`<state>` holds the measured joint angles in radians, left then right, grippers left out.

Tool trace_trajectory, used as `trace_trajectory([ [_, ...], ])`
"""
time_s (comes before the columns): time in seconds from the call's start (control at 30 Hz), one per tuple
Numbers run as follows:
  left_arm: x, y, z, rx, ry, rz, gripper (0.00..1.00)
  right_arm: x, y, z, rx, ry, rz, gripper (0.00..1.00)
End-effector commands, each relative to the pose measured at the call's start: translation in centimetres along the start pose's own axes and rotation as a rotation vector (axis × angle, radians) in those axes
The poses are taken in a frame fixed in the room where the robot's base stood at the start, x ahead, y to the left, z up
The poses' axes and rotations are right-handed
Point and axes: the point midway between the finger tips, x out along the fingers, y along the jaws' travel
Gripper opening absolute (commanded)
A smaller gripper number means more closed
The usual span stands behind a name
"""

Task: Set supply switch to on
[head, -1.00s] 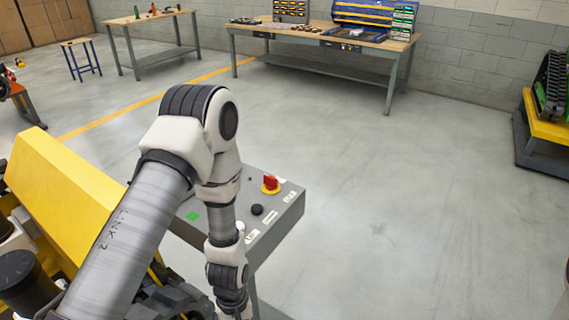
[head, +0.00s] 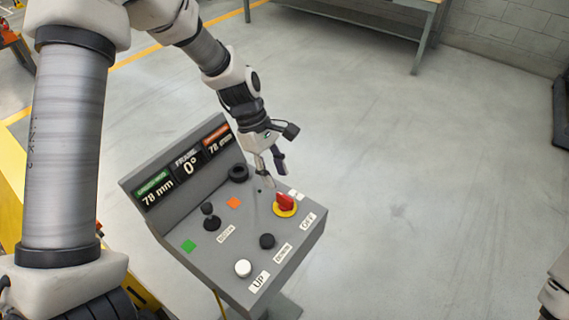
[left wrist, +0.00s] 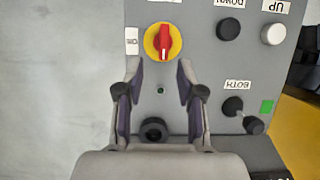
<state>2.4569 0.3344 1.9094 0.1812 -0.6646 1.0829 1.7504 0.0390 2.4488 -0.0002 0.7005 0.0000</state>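The supply switch (head: 285,204) is a red rotary handle on a round yellow base, on the grey sloped control panel (head: 205,258). An OFF label (head: 308,220) lies by it; a smaller label (head: 296,194) beside it is hard to read. In the left wrist view the switch (left wrist: 163,42) has its handle upright in the picture, with a pale mark towards its lower end. My left gripper (head: 272,176) is open and empty above the panel, just behind the switch. In the wrist view its fingertips (left wrist: 164,82) stand apart, short of the switch. My right gripper is out of view.
The panel also bears a black button (head: 267,241), a white button (head: 243,268), a small black lever (head: 210,218) and a black round knob (head: 238,173). Displays (head: 188,164) at its back read 78 mm, 0° and 78 mm. Open floor (head: 420,200) lies right.

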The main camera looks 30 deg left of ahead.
Motion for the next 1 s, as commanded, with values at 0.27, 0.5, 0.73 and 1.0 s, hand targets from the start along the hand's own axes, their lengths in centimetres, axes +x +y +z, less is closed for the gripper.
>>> trace_trajectory([
  [0.27,3.4,0.0,0.0,0.0,0.0,-0.002,0.38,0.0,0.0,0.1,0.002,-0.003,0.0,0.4],
  [0.5,7.3,0.0,0.0,0.0,0.001,0.001,0.38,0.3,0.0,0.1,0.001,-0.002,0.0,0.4],
  [0.73,7.7,0.1,0.0,0.001,0.001,0.003,0.38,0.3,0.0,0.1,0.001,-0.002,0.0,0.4],
  [1.0,7.7,0.0,0.0,0.001,0.001,0.002,0.0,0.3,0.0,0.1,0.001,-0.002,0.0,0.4],
])
